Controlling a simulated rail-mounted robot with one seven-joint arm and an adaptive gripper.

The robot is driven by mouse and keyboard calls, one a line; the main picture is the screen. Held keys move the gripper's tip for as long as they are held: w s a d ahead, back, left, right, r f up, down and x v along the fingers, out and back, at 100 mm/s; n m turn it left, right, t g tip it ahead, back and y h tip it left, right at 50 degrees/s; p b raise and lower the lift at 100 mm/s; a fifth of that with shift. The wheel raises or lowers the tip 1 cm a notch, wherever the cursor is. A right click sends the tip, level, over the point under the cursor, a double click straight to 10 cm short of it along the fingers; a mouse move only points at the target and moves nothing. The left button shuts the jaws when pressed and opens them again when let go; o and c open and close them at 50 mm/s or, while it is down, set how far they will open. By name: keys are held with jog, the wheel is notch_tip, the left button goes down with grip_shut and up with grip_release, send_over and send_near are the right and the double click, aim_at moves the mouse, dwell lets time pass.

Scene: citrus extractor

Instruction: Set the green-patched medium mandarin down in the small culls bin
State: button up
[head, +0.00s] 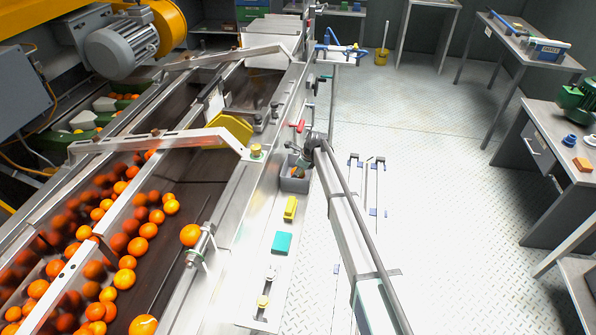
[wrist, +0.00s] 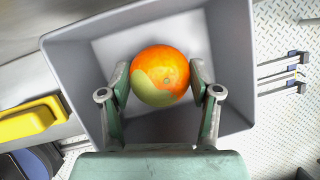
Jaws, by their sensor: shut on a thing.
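The green-patched mandarin (wrist: 160,76) is orange with a pale green patch on its lower left. In the wrist view it sits between the two fingers of my gripper (wrist: 160,88), which are shut on it. Both lie within the outline of a small grey bin (wrist: 78,60); I cannot tell whether the fruit touches the bin floor. In the head view the grey bin (head: 296,184) stands on the metal ledge beside the conveyor, and my gripper (head: 298,169) reaches into it. The mandarin is mostly hidden there.
The yellow block also shows in the wrist view (wrist: 30,121). Many oranges (head: 125,262) lie on the conveyor at left. The floor (head: 440,200) at right is open.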

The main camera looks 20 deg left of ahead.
jog(key=shift+f, duration=0.3)
jog(key=o, duration=1.3)
jog(key=v, duration=1.2)
